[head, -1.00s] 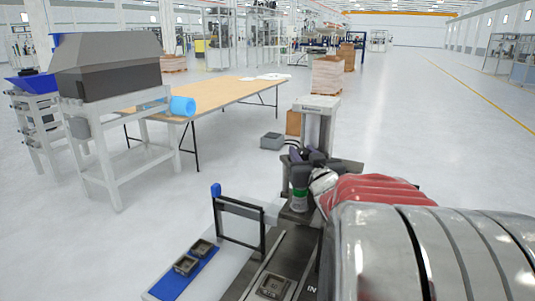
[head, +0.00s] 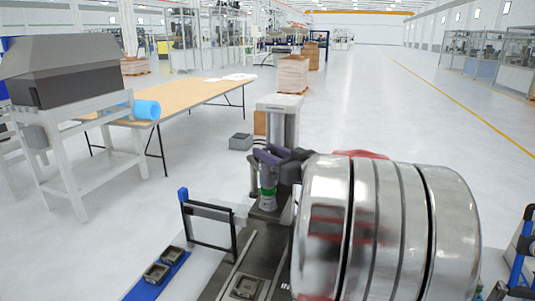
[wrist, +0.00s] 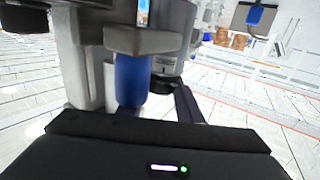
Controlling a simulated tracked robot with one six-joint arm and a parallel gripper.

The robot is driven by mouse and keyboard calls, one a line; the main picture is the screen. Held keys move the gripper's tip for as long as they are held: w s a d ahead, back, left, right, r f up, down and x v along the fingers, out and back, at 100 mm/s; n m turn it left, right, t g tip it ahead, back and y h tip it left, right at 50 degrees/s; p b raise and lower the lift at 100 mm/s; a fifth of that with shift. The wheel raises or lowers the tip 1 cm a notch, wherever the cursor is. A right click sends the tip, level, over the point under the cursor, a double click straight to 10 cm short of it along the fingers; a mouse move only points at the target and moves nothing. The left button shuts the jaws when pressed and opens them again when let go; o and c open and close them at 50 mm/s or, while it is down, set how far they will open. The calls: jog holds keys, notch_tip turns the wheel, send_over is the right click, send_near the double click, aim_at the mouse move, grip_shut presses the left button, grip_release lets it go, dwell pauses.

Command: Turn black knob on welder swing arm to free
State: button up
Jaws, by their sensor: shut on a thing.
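A dark round piece (wrist: 165,82), which may be the black knob, sits under a grey labelled cylinder in the wrist view. An upright blue cylinder (wrist: 130,82) with a grey block above it stands beside it. The dark body of my gripper (wrist: 160,125) fills the bottom of the wrist view, close in front of these parts. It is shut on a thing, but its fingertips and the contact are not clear.
A black frame with a blue knob (head: 183,194) and a blue strip (head: 157,276) bearing small grey parts lie to the left. A wooden table (head: 190,95), a white bench carrying a grey machine (head: 65,72) and a grey box (head: 241,141) stand beyond. Open floor lies at right.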

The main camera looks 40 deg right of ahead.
jog(key=n+y, duration=0.2)
jog(key=y, duration=0.1)
jog(key=n+y, duration=0.2)
jog(key=y, duration=0.1)
jog(key=shift+d+g, duration=0.15)
jog(key=shift+g, duration=0.15)
jog(key=shift+n+y, duration=0.3)
jog(key=shift+y, duration=0.2)
jog(key=shift+r+g+y, duration=0.1)
jog(key=shift+g+y, duration=0.2)
jog(key=o, duration=1)
jog(key=shift+o, duration=0.2)
jog(key=v, duration=1.3)
jog(key=shift+s, duration=0.4)
